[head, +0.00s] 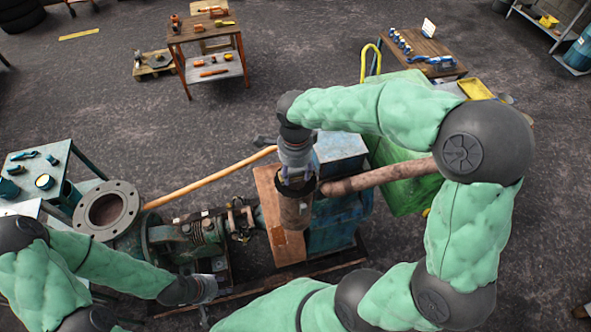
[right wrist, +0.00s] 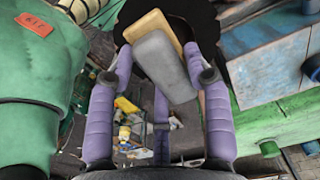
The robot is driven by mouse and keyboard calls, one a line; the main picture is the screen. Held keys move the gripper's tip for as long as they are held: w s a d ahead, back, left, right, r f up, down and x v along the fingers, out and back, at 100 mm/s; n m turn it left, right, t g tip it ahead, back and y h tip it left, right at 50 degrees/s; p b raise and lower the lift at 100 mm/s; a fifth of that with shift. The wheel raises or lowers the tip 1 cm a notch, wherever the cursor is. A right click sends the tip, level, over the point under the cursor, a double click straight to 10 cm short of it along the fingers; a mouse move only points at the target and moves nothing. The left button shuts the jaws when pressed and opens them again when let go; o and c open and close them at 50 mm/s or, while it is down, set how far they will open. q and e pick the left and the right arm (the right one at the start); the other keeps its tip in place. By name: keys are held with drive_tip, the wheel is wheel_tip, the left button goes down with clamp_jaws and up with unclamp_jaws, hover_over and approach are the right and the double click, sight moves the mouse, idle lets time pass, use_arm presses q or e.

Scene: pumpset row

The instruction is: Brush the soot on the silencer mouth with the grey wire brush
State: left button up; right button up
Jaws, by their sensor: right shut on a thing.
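The silencer (head: 295,214) is a rusty upright cylinder with a dark, sooty mouth, near the middle of the head view. My right gripper (head: 298,182) is directly above that mouth, pointing down. In the right wrist view, the purple fingers are shut on the grey wire brush (right wrist: 166,68), a grey block with a tan part behind it. The dark round silencer mouth (right wrist: 128,12) shows just beyond the brush. Whether the brush touches the rim is unclear. My left gripper (head: 206,295) is low beside the pump base; its finger opening is too small to tell.
A rusty pipe (head: 378,178) runs right from near the silencer. A blue engine block (head: 335,220) stands beside it. The pump's open flange (head: 84,226) is at left. Tool tables (head: 205,35) stand farther back, with clear floor between.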

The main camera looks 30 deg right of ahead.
drive_tip(key=shift+f+b, duration=0.4)
drive_tip(key=shift+f, duration=0.1)
idle(0.8)
idle(1.1)
drive_tip(key=shift+w+d, duration=0.2)
drive_tip(key=shift+w, duration=0.55)
drive_tip(key=shift+w+d, duration=0.15)
drive_tip(key=shift+w, duration=0.55)
drive_tip(key=shift+w+d, duration=0.2)
drive_tip(key=shift+w, duration=0.55)
drive_tip(key=shift+w, duration=0.1)
drive_tip(key=shift+w+d, duration=0.2)
drive_tip(key=shift+w, duration=0.55)
drive_tip(key=shift+s+a+b, duration=0.2)
drive_tip(key=shift+s+b, duration=0.05)
drive_tip(key=shift+s, duration=0.5)
drive_tip(key=shift+s+a+b, duration=0.15)
drive_tip(key=shift+s+b, duration=0.1)
drive_tip(key=shift+s, duration=0.55)
drive_tip(key=shift+s+a+b, duration=0.2)
drive_tip(key=shift+s+b, duration=0.05)
drive_tip(key=shift+s, duration=0.5)
